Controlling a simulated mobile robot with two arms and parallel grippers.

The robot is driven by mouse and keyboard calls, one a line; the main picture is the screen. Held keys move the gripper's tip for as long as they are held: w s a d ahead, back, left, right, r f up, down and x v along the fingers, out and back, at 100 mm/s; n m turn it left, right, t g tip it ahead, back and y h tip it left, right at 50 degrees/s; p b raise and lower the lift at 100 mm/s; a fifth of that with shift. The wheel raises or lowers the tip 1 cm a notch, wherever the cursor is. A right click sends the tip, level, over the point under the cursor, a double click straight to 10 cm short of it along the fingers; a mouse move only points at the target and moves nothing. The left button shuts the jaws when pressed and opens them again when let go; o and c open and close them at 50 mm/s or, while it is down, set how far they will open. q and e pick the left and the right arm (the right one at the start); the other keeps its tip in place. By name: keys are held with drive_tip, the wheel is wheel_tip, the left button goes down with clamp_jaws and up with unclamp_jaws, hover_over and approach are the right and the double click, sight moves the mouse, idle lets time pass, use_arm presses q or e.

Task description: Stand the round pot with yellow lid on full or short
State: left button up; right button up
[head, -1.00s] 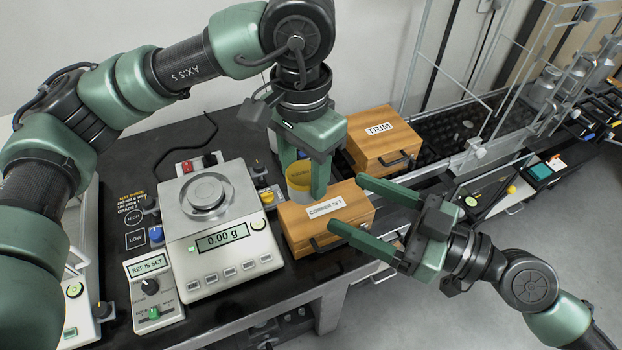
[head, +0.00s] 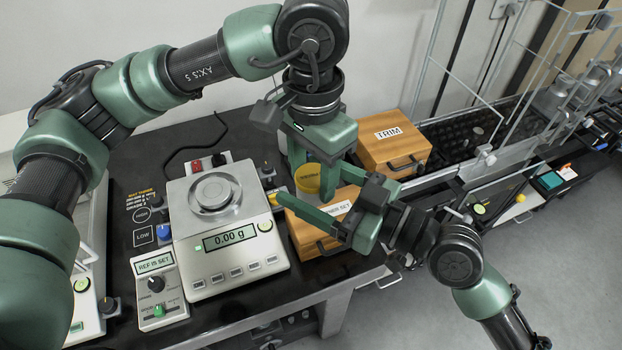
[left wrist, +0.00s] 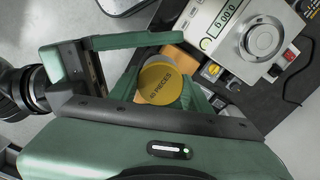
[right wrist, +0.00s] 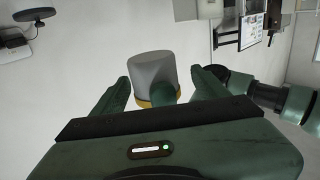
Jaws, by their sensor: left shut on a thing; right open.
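The round pot with a yellow lid (head: 307,178) is held upright by my left gripper (head: 313,182) above the CORNER SET box. The left wrist view shows the lid (left wrist: 158,83), marked with a piece count, between the left fingers. My right gripper (head: 310,200) is open, reaching in from the right. In the right wrist view the pot's grey body (right wrist: 153,70) lies between and beyond the open right fingers, with a green finger in front of it. I cannot tell whether the right fingers touch it. No place marked full or short can be read.
The scale (head: 231,246) reads 0.00 g, its pan (head: 213,193) empty. A REF IS SET box (head: 158,285) and a mat with HIGH and LOW (head: 142,237) marks lie left. The wooden CORNER SET box (head: 305,240) stands below the pot; the TRIM box (head: 395,150) is behind.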

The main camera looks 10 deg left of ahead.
drive_tip(key=c, duration=1.4)
use_arm(q)
drive_tip(key=o, duration=1.5)
use_arm(e)
clamp_jaws()
use_arm(q)
drive_tip(key=shift+o, duration=0.2)
